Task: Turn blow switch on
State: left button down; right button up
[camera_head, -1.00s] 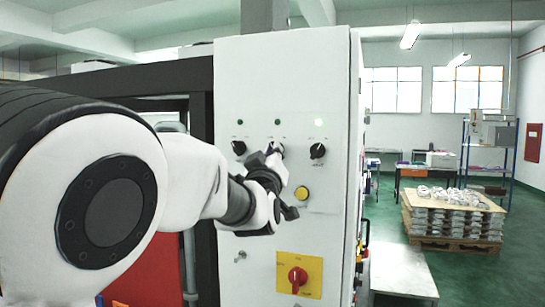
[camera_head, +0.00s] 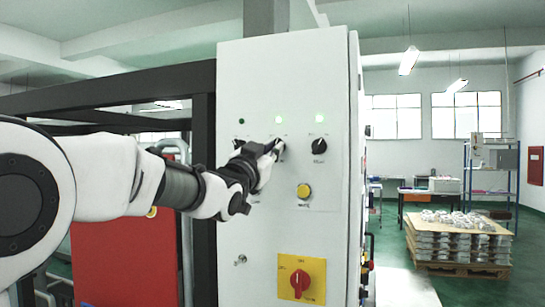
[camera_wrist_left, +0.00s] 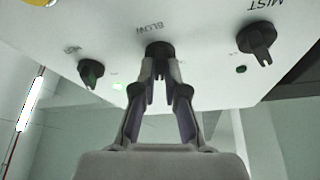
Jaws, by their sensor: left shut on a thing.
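The blow switch is a black rotary knob (camera_head: 278,146) in the middle of the upper row on the white control panel (camera_head: 240,75). The wrist view shows it under the label BLOW, as a black knob (camera_wrist_left: 158,48). My left gripper (camera_head: 269,158) reaches it from the left and is shut on it, with one finger on each side in the wrist view (camera_wrist_left: 159,68). The fingers partly hide the knob in both views. The green lamp above it (camera_head: 279,120) is lit.
The right-hand knob (camera_head: 319,146) has a lit lamp (camera_head: 320,118). The MIST knob (camera_wrist_left: 257,42) has a dark lamp (camera_wrist_left: 241,69). Below are a yellow button (camera_head: 304,191) and a red rotary switch (camera_head: 300,283). A pallet of castings (camera_head: 460,240) stands at the right, away from the panel.

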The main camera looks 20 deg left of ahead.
pick_arm(q)
jog(key=shift+a+f+m+g+h, duration=0.15)
jog(key=shift+m+h, duration=0.2)
jog(key=shift+m, duration=0.4)
jog(key=shift+d+f+m+g+h, duration=0.15)
jog(key=shift+m+h, duration=0.2)
jog(key=shift+m, duration=0.4)
jog(key=shift+a+r, duration=0.1)
jog(key=c, duration=1.2)
grip_release()
jog(key=shift+w, duration=0.25)
notch_tip(320, 180, up, 10)
jog(key=shift+w+f, duration=0.1)
jog(key=shift+f, duration=0.05)
